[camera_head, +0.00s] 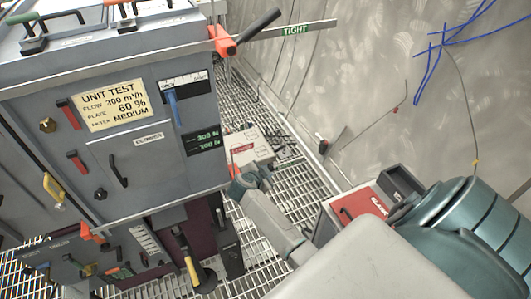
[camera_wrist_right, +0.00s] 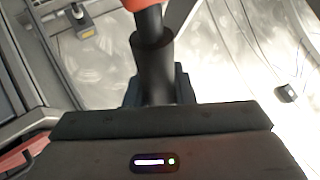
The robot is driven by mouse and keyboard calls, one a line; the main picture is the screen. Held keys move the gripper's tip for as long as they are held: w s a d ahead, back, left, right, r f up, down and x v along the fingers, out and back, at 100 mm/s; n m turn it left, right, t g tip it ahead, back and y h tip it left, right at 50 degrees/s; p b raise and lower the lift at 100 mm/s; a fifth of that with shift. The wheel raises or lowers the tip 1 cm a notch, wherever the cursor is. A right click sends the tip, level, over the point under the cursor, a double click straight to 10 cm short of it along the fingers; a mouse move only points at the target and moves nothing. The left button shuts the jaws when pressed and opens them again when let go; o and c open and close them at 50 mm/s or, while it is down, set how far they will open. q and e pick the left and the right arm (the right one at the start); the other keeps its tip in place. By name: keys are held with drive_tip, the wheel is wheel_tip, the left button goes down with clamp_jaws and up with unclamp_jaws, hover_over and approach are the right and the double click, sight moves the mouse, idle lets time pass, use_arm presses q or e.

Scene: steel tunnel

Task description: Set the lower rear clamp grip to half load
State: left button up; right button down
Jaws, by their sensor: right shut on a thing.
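The grey test unit (camera_head: 130,170) fills the left of the head view. An upper clamp grip (camera_head: 262,30), black on an orange hub, sticks out by a "TIGHT" plate (camera_head: 295,30). My right gripper (camera_head: 246,182) is low behind the unit's right edge. In the right wrist view it is shut (camera_wrist_right: 158,88) on a black grip (camera_wrist_right: 152,60) with an orange part above. This appears to be the lower rear clamp grip; in the head view it is mostly hidden, with a bit of orange beside the gripper. My left gripper is out of view.
A small green display (camera_head: 206,138) shows two lines in N, too small to read surely. A blue lever (camera_head: 174,106) sits above it. A white box (camera_head: 250,148) and a red-topped case (camera_head: 362,204) stand on the grating near my right arm. A steel wall (camera_head: 370,80) curves along the right.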

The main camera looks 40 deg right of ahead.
drive_tip(key=c, duration=1.2)
unclamp_jaws()
drive_tip(key=shift+c, duration=0.2)
drive_tip(key=shift+a, duration=0.1)
drive_tip(key=b+v, duration=0.1)
drive_tip(key=v, duration=0.9)
drive_tip(key=shift+s+a+r+b, duration=0.15)
drive_tip(key=shift+a+b, duration=0.1)
drive_tip(key=shift+b, duration=0.1)
